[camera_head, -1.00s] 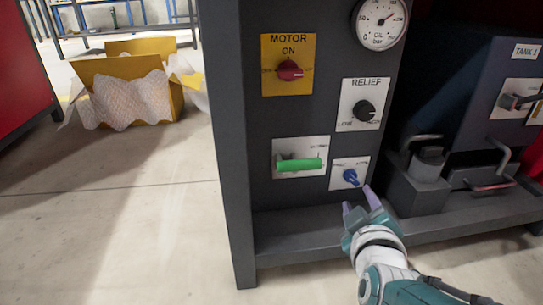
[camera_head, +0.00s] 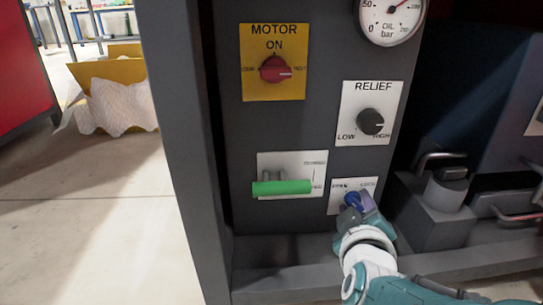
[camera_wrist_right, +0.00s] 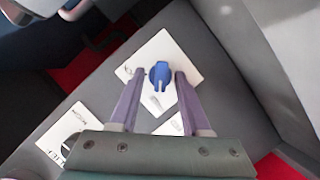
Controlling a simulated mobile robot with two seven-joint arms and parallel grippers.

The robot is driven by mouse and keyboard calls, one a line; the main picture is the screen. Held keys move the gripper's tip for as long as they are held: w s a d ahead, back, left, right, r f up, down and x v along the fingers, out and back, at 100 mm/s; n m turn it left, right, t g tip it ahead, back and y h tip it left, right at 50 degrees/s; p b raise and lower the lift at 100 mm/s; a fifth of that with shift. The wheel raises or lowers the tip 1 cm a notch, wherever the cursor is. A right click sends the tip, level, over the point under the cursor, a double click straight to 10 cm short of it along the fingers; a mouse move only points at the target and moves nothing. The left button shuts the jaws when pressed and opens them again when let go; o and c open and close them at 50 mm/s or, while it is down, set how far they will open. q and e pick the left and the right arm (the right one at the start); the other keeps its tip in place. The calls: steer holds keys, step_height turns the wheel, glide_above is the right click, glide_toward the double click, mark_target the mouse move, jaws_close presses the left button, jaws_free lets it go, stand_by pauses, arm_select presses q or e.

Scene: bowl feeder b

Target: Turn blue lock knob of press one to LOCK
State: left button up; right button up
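The blue lock knob (camera_head: 353,199) sits on a small white plate (camera_head: 336,209) low on the dark press panel. In the right wrist view the knob (camera_wrist_right: 160,74) lies between the two purple fingers of my right gripper (camera_wrist_right: 160,76), with a visible gap on each side. My right gripper (camera_head: 362,201) is open at the knob and partly covers it and its plate in the head view. The lettering on the plate is too small to read surely. My left gripper is not in view.
A green handle (camera_head: 282,188) juts out left of the knob. The black RELIEF knob (camera_head: 370,122) and the red MOTOR knob (camera_head: 275,69) are above. A ledge (camera_head: 290,280) runs below; a grey block with a bent handle (camera_head: 437,205) stands to the right.

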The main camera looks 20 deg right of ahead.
steer(key=shift+s+a, duration=0.1)
steer(key=shift+c, duration=1.4)
jaws_close()
